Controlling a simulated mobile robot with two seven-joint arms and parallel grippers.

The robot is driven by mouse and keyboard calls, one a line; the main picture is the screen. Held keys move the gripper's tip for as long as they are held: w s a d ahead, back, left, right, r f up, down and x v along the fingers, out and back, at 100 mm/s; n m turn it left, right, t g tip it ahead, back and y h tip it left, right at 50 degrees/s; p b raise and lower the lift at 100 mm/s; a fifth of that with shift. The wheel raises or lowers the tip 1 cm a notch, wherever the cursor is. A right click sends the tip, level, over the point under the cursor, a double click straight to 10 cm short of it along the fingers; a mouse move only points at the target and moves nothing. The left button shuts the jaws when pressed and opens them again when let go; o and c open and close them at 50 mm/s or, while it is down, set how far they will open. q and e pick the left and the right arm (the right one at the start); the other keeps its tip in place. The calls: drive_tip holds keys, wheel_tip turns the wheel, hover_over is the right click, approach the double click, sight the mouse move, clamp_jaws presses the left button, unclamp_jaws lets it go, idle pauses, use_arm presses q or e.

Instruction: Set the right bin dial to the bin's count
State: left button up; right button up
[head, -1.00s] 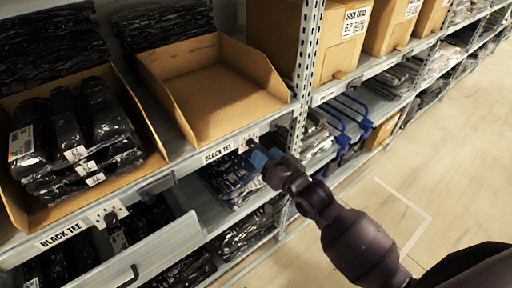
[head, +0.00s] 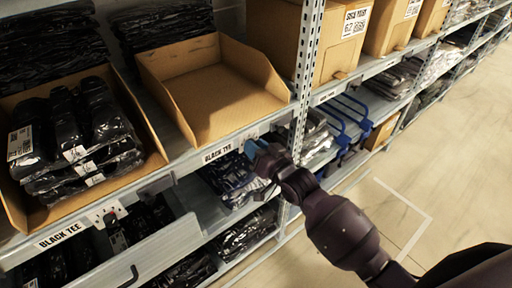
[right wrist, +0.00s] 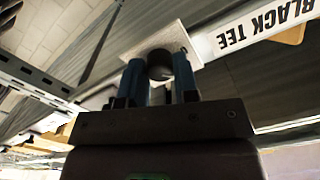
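The right bin (head: 275,86) is an open tan cardboard bin on the shelf and looks empty inside. Below its front is a BLACK TEE label (head: 217,153) with a dial plate (head: 250,135) beside it. My right gripper (head: 256,147) is at that plate and hides most of the dial in the head view. In the right wrist view its two blue fingers (right wrist: 160,82) stand on either side of the dark round dial knob (right wrist: 160,65), with no clear gap. The dial's setting cannot be read. My left gripper is not in view.
The left bin (head: 158,162) holds several black bagged garments, with its own label and dial (head: 111,216) below. A metal upright (head: 306,75) stands just right of the right dial. Lower shelves hold bagged clothes. The floor at right is clear.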

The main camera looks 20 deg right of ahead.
drive_tip(key=shift+c, duration=0.6)
use_arm(q)
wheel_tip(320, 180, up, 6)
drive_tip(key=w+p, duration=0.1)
drive_tip(key=p, duration=0.3)
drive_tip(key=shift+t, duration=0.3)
use_arm(e)
drive_tip(key=shift+n, duration=3.9)
use_arm(q)
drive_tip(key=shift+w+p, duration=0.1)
drive_tip(key=shift+p, duration=0.2)
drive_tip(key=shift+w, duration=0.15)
use_arm(e)
drive_tip(key=o, duration=0.9)
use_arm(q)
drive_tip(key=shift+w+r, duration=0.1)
